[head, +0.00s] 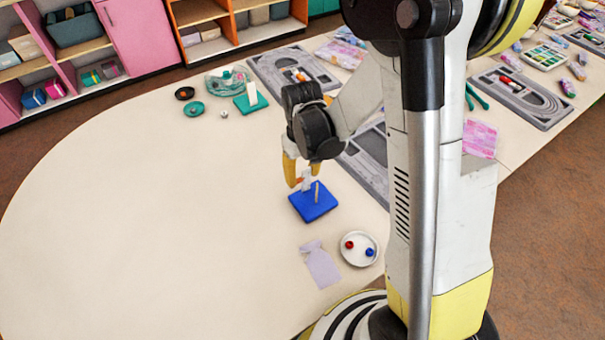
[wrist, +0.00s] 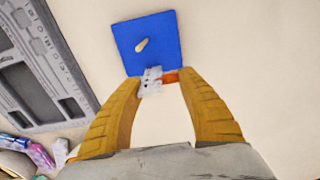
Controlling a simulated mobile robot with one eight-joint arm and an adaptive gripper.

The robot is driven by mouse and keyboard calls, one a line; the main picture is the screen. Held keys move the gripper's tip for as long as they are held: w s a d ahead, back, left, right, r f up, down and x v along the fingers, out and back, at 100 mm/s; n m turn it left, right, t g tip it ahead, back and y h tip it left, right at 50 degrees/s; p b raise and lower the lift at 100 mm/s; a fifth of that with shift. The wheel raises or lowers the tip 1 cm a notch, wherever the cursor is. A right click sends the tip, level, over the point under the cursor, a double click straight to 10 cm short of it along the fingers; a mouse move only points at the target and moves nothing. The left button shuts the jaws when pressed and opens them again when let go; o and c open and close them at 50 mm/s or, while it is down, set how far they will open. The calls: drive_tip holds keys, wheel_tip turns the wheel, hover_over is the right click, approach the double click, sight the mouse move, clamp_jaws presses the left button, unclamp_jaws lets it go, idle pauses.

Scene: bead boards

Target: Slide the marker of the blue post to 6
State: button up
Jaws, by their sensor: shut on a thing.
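The blue post has a square blue base (head: 322,207) with a wooden peg (head: 317,192) and a white upright scale (head: 306,183) at its edge. In the wrist view the blue base (wrist: 165,28), the peg (wrist: 142,45) and the speckled white scale (wrist: 152,80) show from above. A small orange marker (wrist: 171,76) sits at the scale. My gripper (wrist: 162,78) has its two yellow fingers on either side of the scale and marker, shut on the marker. The scale's numbers are too small to read, so the marker's value cannot be told.
A white dish (head: 347,256) with a red and a blue bead and a pale cloth (head: 320,265) lie in front of the base. A teal post (head: 251,101) stands farther back. Grey bead boards (head: 275,75) lie behind. The table's left side is clear.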

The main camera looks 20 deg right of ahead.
drive_tip(key=shift+f, duration=0.3)
drive_tip(key=shift+s, duration=0.1)
drive_tip(key=o, duration=1.1)
drive_tip(key=shift+o, duration=0.2)
